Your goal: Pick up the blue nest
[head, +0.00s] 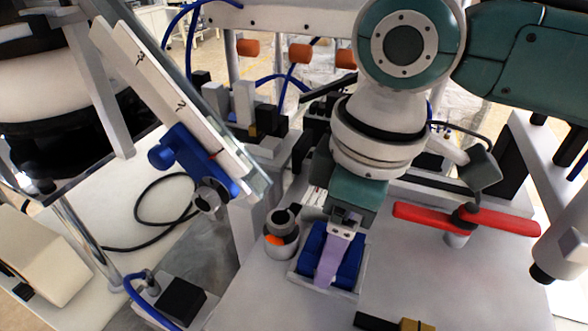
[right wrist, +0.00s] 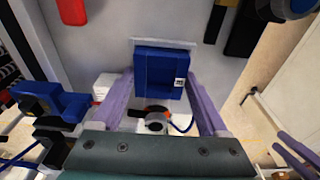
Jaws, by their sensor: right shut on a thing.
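The blue nest (head: 313,243) is a blocky blue piece at the lower middle of the head view, with a pale border around it. In the right wrist view the blue nest (right wrist: 153,72) shows a small black-and-white mark. My right gripper (head: 327,272) points down over it, a purple finger covering its middle in the head view. In the right wrist view the purple fingers of my right gripper (right wrist: 160,82) sit on both sides of the nest, shut on it. Two purple fingers, apparently my left gripper (right wrist: 296,153), show apart and empty at the lower right.
A grey cup with an orange piece (head: 274,240) stands close left of the nest. A red bar handle (head: 420,216) lies to the right. A sloped rail with a blue block (head: 190,160) is at the left. The grey tabletop at the lower right is mostly clear.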

